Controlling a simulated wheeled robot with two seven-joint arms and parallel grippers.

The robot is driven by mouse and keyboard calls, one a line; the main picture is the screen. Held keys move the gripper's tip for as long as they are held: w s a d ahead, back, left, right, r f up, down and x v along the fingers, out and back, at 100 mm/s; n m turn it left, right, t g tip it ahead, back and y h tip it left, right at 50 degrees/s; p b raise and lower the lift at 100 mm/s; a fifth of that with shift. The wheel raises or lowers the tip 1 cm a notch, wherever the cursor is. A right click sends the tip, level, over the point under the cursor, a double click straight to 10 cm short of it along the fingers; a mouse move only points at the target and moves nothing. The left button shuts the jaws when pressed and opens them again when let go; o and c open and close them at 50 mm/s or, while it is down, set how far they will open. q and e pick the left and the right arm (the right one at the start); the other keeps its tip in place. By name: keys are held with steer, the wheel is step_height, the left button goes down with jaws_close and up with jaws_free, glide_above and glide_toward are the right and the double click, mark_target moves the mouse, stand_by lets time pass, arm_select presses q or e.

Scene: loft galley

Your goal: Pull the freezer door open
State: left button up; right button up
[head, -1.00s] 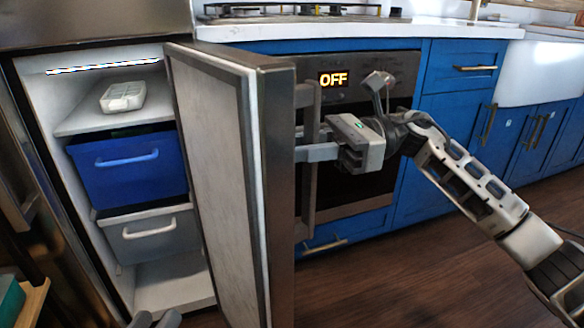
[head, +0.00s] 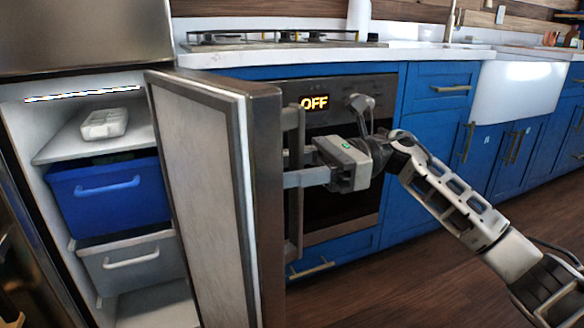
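The freezer door (head: 205,200) stands swung wide open, its pale inner panel facing left and its steel edge toward me. Its vertical bar handle (head: 294,225) is on the outer side, at the right. My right gripper (head: 300,170) is at the handle, with one finger on the near side of the bar and the other on the far side; it looks shut on it. The far finger is partly hidden by the handle. The freezer compartment (head: 85,150) is exposed at the left. My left gripper is not in view.
A blue bin (head: 110,205) and a grey bin (head: 135,270) sit inside the freezer, with a white container (head: 104,123) on the shelf above. The oven (head: 345,205) and blue cabinets (head: 436,125) stand behind my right arm.

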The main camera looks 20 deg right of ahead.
steer(key=shift+d, duration=0.4)
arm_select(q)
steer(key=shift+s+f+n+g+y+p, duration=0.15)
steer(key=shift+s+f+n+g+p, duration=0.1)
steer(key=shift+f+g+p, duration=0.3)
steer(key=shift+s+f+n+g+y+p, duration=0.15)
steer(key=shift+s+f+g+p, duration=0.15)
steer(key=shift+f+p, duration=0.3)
arm_select(e)
steer(key=d, duration=1.5)
steer(key=shift+s, duration=0.35)
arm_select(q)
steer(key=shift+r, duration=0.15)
